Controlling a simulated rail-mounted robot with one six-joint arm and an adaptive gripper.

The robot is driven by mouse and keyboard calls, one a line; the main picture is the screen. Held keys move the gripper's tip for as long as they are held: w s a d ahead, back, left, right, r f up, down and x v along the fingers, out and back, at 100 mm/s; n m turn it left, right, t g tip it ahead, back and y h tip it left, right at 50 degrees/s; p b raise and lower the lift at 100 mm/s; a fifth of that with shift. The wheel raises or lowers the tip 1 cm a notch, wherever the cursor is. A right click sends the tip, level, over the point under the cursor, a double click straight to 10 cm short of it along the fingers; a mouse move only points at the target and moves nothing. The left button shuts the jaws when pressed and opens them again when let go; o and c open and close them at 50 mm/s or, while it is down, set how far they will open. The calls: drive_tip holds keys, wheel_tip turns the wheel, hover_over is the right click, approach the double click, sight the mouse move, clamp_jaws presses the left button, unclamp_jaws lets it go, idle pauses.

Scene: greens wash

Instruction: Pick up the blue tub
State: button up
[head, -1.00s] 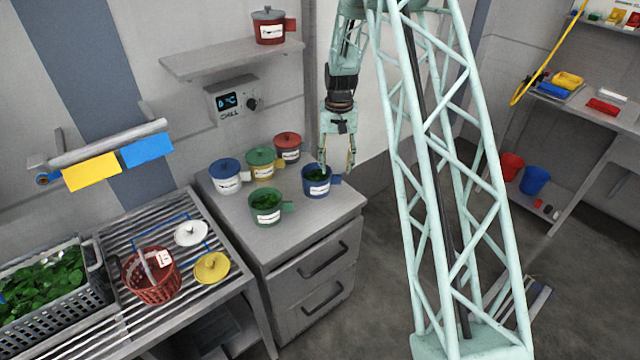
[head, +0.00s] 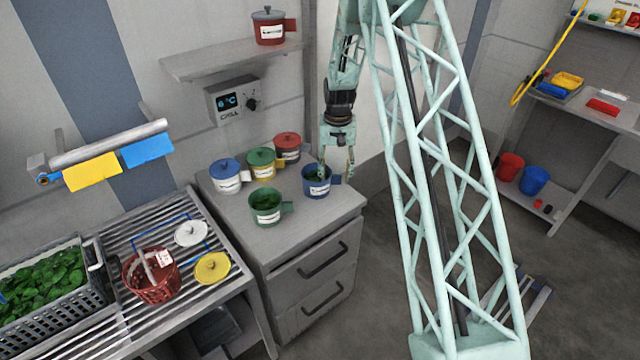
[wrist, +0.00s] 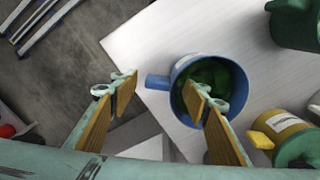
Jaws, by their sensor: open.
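The blue tub (head: 316,188) stands upright and lidless on the grey drawer cabinet, near its right edge, with green leaves inside and a white label. In the wrist view the blue tub (wrist: 238,88) has its handle (wrist: 157,82) pointing left, between my fingers in the picture. My gripper (head: 337,172) is open and empty, pointing down at the tub's handle side. In the wrist view my gripper (wrist: 158,88) has one finger overlapping the tub's leafy opening and the other outside beyond the handle. Whether a finger touches the tub is unclear.
A green open tub (head: 265,208), a blue-lidded white tub (head: 226,178), a yellow tub with green lid (head: 262,165) and a red tub (head: 288,147) share the cabinet top (head: 300,228). A shelf (head: 230,60) hangs above. The cabinet's front right is clear.

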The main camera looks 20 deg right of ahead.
drive_tip(key=shift+f, duration=0.5)
drive_tip(key=c, duration=1.2)
drive_tip(key=shift+r, duration=0.35)
drive_tip(key=shift+c, duration=0.2)
drive_tip(key=shift+r, duration=1.25)
drive_tip(key=shift+s+r, duration=0.1)
drive_tip(key=shift+r, duration=0.1)
drive_tip(key=s+a+r+b, duration=0.1)
drive_tip(key=s+a, duration=0.1)
drive_tip(key=s, duration=1.3)
drive_tip(key=shift+a+r, duration=0.2)
drive_tip(key=shift+a, duration=0.2)
drive_tip(key=shift+s, duration=0.25)
